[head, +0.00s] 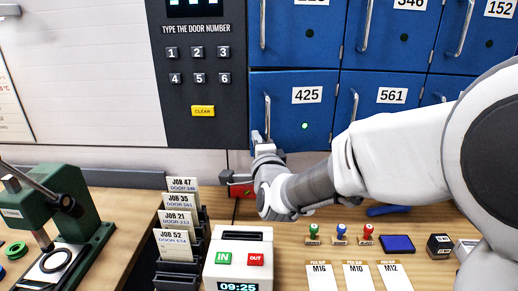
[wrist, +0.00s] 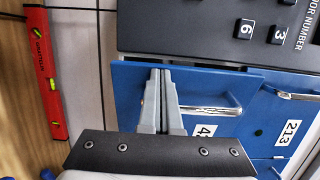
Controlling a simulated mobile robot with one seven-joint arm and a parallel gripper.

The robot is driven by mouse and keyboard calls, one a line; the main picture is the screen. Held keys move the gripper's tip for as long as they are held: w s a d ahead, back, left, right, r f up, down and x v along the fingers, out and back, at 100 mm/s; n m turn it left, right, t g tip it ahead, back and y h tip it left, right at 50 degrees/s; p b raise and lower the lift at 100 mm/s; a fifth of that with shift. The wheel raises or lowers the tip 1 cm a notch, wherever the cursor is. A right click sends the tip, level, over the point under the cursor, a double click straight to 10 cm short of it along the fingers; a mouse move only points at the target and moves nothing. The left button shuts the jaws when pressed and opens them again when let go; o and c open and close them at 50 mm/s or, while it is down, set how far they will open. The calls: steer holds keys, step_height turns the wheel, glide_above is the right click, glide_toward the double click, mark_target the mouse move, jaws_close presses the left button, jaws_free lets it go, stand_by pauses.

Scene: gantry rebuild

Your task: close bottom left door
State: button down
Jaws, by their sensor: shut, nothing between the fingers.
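The bottom left door is a blue locker door (head: 284,119) labelled 425, with a silver upright handle (head: 267,112) on its left and a lit green dot. In the wrist view the same door (wrist: 135,85) fills the middle, turned sideways, with a dark gap along its edge by the keypad panel; it looks slightly ajar. My gripper (head: 257,136) is at the door's lower left corner, below the handle. In the wrist view its fingers (wrist: 161,72) are together and empty, over the door face beside the handle. I cannot tell whether they touch the door.
A keypad panel (head: 203,125) borders the door on the left. Door 561 (head: 385,117) is to its right. A red level (wrist: 44,75) lies below. The bench holds job cards (head: 177,245), a time clock (head: 238,262), stamps (head: 340,234) and a green press (head: 68,205).

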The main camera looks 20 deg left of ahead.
steer(key=shift+w+a+f+m+t+h+b, duration=0.1)
steer(key=shift+w+a+m+t+h+b, duration=0.2)
steer(key=shift+w+a+m+h+b, duration=0.35)
steer(key=shift+w+a+m+t+h+b, duration=0.3)
steer(key=shift+w+a+m+h+b, duration=0.1)
steer(key=shift+w+h, duration=0.45)
steer(key=shift+w+a+r+m+h, duration=0.2)
steer(key=shift+w+m+h, duration=0.15)
steer(key=shift+w+h, duration=0.25)
steer(key=shift+w+d+r, duration=0.1)
steer(key=shift+b, duration=0.3)
